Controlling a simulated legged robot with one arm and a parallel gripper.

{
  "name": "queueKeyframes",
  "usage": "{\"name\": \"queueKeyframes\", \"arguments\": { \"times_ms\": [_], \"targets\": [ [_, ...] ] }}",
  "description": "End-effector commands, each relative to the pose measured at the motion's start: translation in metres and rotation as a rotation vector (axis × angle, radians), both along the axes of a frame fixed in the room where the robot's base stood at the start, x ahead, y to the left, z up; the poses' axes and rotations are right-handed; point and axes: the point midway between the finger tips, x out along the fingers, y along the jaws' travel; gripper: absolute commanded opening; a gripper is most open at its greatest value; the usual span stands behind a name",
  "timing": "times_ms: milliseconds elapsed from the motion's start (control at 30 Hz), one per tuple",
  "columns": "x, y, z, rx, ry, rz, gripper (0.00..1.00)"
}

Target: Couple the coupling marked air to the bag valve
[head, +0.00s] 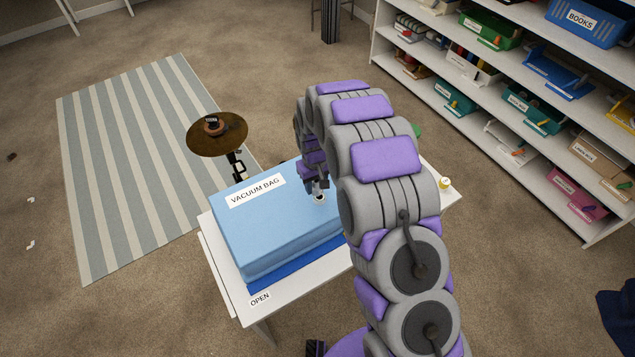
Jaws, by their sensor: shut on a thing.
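A light blue bag labelled VACUUM BAG (290,225) lies plump on a white table (222,268). My gripper (319,188) points down over the bag's right part, close to its top. It is shut on a small part that looks like a coupling, mostly hidden by the fingers; no marking on it can be read. A small pale round piece (320,198) shows right under the fingertips, at the place of the bag valve. I cannot tell whether the held part touches the valve or is seated on it.
A brown round disc on a stand (217,134) is left of the table. A label OPEN (260,298) is at the table's front edge. A small yellow-and-white item (445,183) lies at the table's right. Shelves with bins (500,110) stand at right. My arm hides the table's middle right.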

Motion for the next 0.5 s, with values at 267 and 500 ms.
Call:
{"name": "queueKeyframes", "arguments": {
  "times_ms": [267,500],
  "targets": [
    [-0.0004,-0.0024,-0.006,0.002,0.001,0.0,0.0],
    [-0.0002,-0.0059,-0.0083,0.005,0.002,-0.001,0.0]
  ]
}}
